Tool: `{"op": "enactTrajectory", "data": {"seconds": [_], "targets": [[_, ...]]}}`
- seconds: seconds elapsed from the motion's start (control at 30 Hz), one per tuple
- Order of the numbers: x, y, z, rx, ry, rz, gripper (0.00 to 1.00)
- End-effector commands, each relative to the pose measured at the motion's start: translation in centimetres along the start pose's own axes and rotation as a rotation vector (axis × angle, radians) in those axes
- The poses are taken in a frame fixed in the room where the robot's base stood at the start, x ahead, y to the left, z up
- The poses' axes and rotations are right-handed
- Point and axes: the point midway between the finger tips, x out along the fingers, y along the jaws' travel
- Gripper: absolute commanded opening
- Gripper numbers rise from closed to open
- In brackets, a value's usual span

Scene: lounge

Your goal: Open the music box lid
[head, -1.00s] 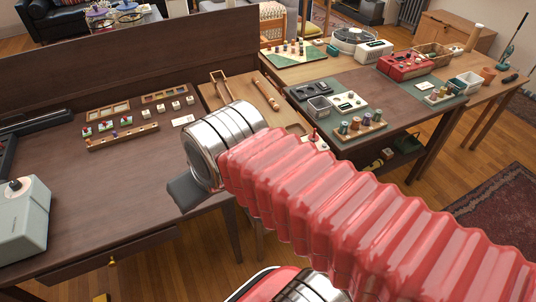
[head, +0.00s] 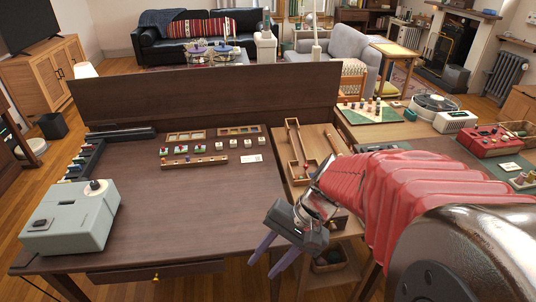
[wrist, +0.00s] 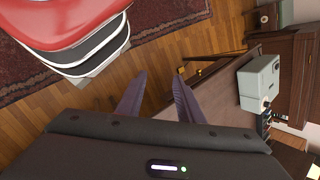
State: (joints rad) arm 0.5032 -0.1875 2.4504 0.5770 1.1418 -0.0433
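I cannot pick out a music box or its lid for certain in these views. A pale grey-green box (head: 72,218) with a round knob on top sits at the left front of the dark desk (head: 215,205). It also shows at the right in the wrist view (wrist: 258,82). My gripper (head: 262,270) is in front of the desk's right front corner, well to the right of that box. Its two purple fingers are apart with nothing between them, also in the wrist view (wrist: 159,76).
Small blocks and a wooden strip (head: 194,161) lie mid-desk. A dark rack (head: 83,160) is at the left edge. A raised back panel (head: 210,95) closes the desk's far side. A wooden side table (head: 325,140) adjoins at right. The desk's front middle is clear.

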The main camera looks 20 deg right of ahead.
Motion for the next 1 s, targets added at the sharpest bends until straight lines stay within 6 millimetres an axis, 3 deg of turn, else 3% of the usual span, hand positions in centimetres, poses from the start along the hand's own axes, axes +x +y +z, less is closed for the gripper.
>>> {"op": "enactTrajectory", "data": {"seconds": [0.27,0.57,0.77,1.0], "targets": [[0.8,0.6,-3.0,0.311,-0.135,-0.223,0.34],[0.2,1.8,-7.7,0.623,-0.235,-0.511,0.34],[-0.8,3.7,-11.6,0.82,-0.275,-0.726,0.34],[-2.2,7.9,-16.5,1.042,-0.289,-1.005,0.34]]}}
